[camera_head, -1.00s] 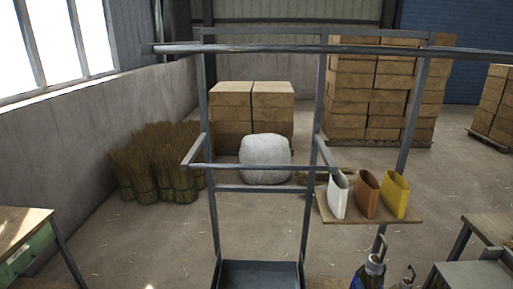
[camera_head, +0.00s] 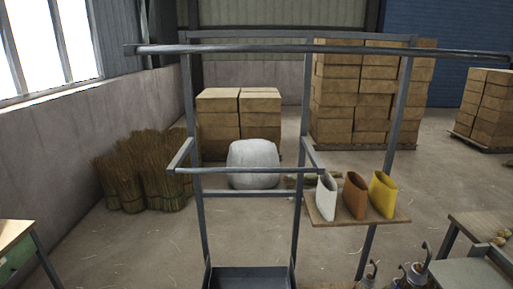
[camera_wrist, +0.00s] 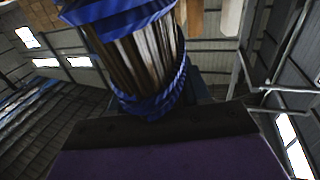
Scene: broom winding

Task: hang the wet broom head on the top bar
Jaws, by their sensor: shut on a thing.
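The top bar (camera_head: 320,48) is a long dark metal bar running across the upper part of the head view, on an upright metal rack. A bundle with blue bands and brown and pale strips (camera_wrist: 145,55), likely the wet broom head, fills the upper middle of the wrist view. My gripper (camera_wrist: 155,112) shows as a black and purple part at the bottom of that view, shut on the bundle; its fingertips are hard to make out. The gripper and bundle are not clearly seen in the head view. The bundle is apart from the top bar.
A lower bar (camera_head: 245,170) crosses the rack above a dark tray (camera_head: 248,278). White, orange and yellow holders stand on a small shelf (camera_head: 335,213) at right. Hooked items (camera_head: 420,268) sit at the bottom right. Broom bundles (camera_head: 145,172) stand by the left wall.

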